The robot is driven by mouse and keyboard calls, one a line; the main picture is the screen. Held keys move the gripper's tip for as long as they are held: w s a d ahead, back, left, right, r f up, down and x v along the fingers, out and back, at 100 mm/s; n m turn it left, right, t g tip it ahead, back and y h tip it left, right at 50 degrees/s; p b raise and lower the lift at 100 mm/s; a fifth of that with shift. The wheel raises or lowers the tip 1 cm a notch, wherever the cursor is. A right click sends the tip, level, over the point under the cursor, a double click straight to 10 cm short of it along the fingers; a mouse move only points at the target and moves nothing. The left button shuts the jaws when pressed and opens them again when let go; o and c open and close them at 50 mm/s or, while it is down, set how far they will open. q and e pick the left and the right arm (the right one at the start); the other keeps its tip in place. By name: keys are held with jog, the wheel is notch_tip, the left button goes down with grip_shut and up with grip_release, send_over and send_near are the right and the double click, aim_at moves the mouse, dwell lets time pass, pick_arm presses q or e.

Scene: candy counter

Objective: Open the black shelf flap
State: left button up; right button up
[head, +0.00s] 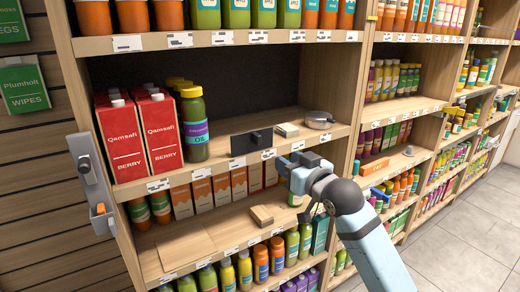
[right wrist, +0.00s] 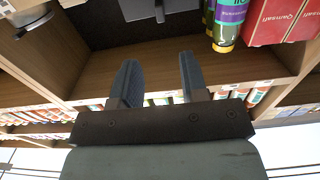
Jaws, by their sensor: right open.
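The black shelf flap (head: 238,145) is a small dark upright panel with a knob, at the front edge of the middle shelf. It also shows upside down at the top of the right wrist view (right wrist: 185,7), with its knob pointing toward the camera. My right gripper (head: 287,169) is just in front of the shelf edge, to the right of the flap and slightly below it in the head view. In the right wrist view its two fingers (right wrist: 157,75) are apart with nothing between them, short of the flap. My left gripper is not in view.
Red cartons (head: 158,135) and a green jar (head: 194,125) stand left of the flap. A wooden block (head: 287,130) and a round metal dish (head: 320,119) lie to its right. The lower shelf (head: 213,232) holds cartons and another block (head: 262,215). The right-hand floor is clear.

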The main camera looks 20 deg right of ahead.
aim_at(260, 140)
jog(key=w, duration=0.4)
jog(key=w+a+p, duration=0.1)
jog(key=w, duration=0.8)
jog(key=shift+w+a+r, duration=0.25)
jog(key=shift+w+a, duration=0.1)
jog(key=shift+a, duration=0.05)
jog(key=shift+c, duration=0.2)
grip_shut()
